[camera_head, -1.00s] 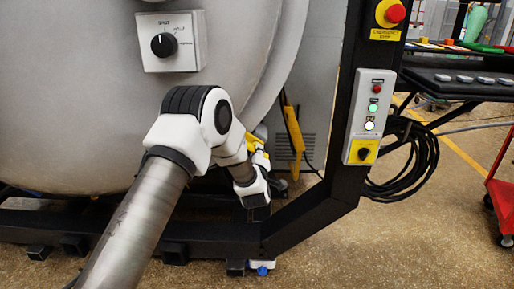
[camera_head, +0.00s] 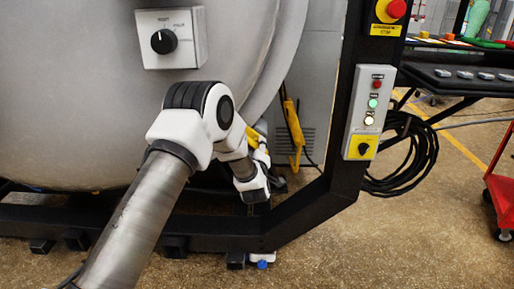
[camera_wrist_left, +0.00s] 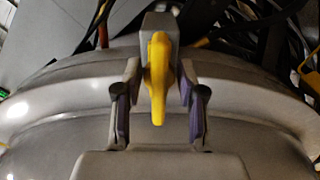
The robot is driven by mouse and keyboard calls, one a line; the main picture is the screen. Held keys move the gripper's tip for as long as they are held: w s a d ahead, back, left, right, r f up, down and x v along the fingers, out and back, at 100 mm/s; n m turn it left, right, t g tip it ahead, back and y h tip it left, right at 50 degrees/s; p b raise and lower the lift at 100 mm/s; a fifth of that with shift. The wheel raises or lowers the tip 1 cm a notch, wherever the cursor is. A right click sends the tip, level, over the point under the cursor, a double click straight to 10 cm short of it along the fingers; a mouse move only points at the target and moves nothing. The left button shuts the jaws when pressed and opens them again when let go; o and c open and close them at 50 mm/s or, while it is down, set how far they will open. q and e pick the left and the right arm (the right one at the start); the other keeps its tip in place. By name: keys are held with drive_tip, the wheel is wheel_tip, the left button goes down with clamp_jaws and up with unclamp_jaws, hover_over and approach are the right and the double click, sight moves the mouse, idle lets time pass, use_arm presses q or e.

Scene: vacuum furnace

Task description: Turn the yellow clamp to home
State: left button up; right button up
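The yellow clamp (camera_wrist_left: 158,75) shows in the left wrist view as a narrow yellow handle in front of a grey block on the rim of the grey vessel. My left gripper (camera_wrist_left: 159,95) is open, with one finger on each side of the clamp's handle. A gap shows between the handle and each finger, so neither appears to touch it. In the head view my left arm reaches to the vessel's lower right edge. There its wrist hides most of the clamp, and the fingers cannot be made out. My right gripper is in neither view.
A black frame post (camera_head: 349,125) with a control box (camera_head: 369,112) and a red emergency button (camera_head: 396,9) stands right of my arm. A yellow hanging part (camera_head: 293,125) is behind the wrist. Black cables (camera_head: 410,150) hang further right. Open floor lies at the lower right.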

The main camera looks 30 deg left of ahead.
use_arm(q)
drive_tip(key=v, duration=1.2)
